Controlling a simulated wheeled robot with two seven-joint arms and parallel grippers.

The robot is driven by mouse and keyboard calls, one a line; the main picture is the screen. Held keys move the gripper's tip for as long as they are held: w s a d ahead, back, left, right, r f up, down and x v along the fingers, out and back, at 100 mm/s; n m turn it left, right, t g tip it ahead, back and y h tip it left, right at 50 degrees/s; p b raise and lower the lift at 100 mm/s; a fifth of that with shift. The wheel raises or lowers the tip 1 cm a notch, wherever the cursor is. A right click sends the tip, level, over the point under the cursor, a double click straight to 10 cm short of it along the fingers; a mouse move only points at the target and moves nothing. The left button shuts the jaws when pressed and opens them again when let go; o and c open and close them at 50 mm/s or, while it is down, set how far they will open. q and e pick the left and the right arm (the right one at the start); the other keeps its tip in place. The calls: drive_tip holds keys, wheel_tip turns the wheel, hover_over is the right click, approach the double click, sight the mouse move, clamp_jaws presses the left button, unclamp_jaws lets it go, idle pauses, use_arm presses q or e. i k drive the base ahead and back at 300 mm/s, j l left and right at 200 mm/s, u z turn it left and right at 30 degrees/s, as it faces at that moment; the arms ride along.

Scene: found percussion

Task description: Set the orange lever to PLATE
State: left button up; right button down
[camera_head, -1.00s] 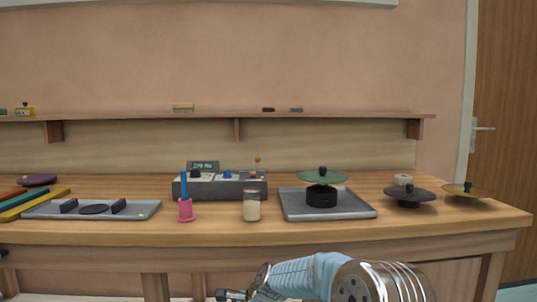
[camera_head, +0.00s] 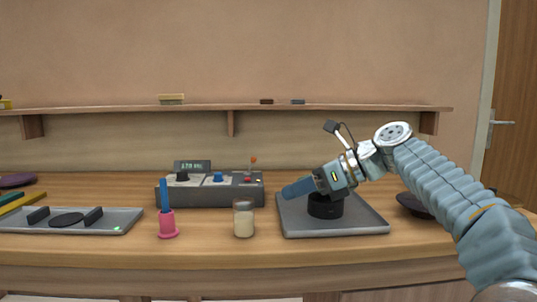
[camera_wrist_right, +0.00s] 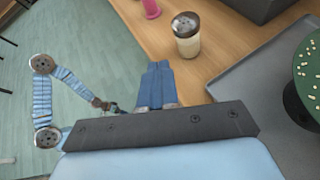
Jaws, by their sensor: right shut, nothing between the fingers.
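The orange-tipped lever (camera_head: 253,161) stands up at the right end of the grey control box (camera_head: 210,194) in the head view. Its markings are too small to read. My right gripper (camera_head: 287,191) is shut and empty, pointing left over the tray, right of the box and apart from the lever. In the wrist view its blue fingers (camera_wrist_right: 158,68) are together, and the lever is out of that picture. My left arm shows at the left of the wrist view, with its end (camera_wrist_right: 105,105) too small to read.
A jar (camera_head: 244,218) and a pink holder (camera_head: 168,224) stand in front of the box. The grey tray (camera_head: 360,220) carries a black stand (camera_head: 325,206); a green disc (camera_wrist_right: 309,75) shows in the wrist view. A shelf (camera_head: 225,107) runs behind.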

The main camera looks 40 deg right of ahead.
sight(253, 159)
drive_tip(key=i+l, duration=0.4)
drive_tip(key=l, duration=0.15)
drive_tip(key=i+l, duration=0.4)
drive_tip(key=l, duration=0.15)
